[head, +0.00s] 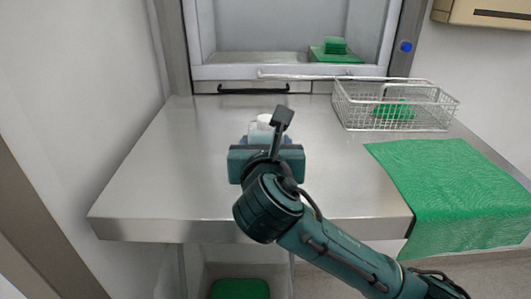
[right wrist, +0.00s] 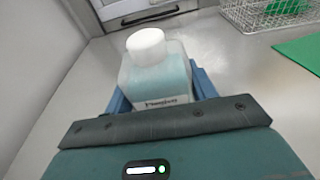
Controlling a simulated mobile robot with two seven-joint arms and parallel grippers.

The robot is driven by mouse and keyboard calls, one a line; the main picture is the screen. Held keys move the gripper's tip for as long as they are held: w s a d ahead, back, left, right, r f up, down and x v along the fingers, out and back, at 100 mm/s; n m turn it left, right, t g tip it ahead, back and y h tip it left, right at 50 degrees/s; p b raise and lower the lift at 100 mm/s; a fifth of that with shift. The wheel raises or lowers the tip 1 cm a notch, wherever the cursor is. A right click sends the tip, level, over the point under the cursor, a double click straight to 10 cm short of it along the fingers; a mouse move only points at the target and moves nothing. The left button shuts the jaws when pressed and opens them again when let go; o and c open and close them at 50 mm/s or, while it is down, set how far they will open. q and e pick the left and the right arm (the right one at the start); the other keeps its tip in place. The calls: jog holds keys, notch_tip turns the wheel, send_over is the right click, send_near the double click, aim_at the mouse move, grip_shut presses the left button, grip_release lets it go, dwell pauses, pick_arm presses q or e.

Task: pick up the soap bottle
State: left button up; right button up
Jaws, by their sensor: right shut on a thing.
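The soap bottle (right wrist: 157,78) is a squat bottle with a white cap and a pale blue-green body with a dark printed line. In the right wrist view it stands between the blue fingers of my right gripper (right wrist: 160,95), which is shut on its sides. In the head view the bottle (head: 261,129) shows just beyond the right gripper (head: 263,140), over the middle of the steel counter (head: 190,180). The gripper and wrist hide most of it there. I cannot tell whether its base touches the counter. My left gripper is not in view.
A wire basket (head: 345,119) with a green item inside stands at the back right. A green cloth (head: 450,185) hangs over the front right edge. Behind is a pass-through window with green items (head: 335,50). The counter's left half is clear, bounded by a wall.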

jog(key=shift+c, duration=0.7)
jog(key=shift+r, duration=0.15)
